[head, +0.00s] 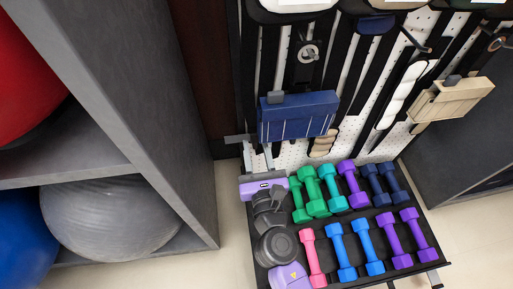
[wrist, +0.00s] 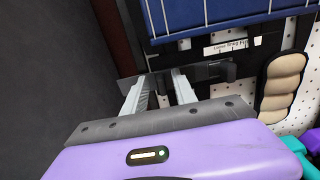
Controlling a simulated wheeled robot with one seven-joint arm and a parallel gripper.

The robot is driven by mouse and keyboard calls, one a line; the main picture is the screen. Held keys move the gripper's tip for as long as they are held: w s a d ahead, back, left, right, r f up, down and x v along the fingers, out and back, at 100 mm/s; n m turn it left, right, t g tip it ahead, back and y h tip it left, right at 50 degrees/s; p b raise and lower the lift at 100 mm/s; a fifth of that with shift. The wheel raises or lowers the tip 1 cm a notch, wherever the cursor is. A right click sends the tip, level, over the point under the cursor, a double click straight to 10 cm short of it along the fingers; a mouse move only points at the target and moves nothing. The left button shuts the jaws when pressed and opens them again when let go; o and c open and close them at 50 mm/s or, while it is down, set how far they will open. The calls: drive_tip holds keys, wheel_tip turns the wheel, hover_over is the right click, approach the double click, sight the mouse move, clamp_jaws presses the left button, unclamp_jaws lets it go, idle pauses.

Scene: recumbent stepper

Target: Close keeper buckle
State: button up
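My gripper (head: 258,156) is at the lower left of the pegboard, below the blue pad's left end. In the wrist view my gripper (wrist: 164,76) has two pale fingers standing apart, with a dark gap between them. A thin dark grey plate (wrist: 128,90) crosses at the fingertips, joining a black block-like piece (wrist: 222,71) on the right. This looks like the keeper buckle, but I cannot tell for sure. A white label (wrist: 232,45) above it seems to read "Loose Strap" and more. The plate's grey end (head: 236,138) shows in the head view. Whether the fingers touch it is unclear.
A blue pad (head: 298,118) hangs just above my gripper. A beige ribbed grip (wrist: 283,86) is on the pegboard to the right. A rack of coloured dumbbells (head: 352,236) lies below. A grey shelf with exercise balls (head: 110,219) stands close on the left.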

drive_tip(key=v, duration=0.7)
drive_tip(key=shift+s+b, duration=0.3)
drive_tip(key=shift+s, duration=0.1)
drive_tip(key=shift+d, duration=0.1)
idle(0.4)
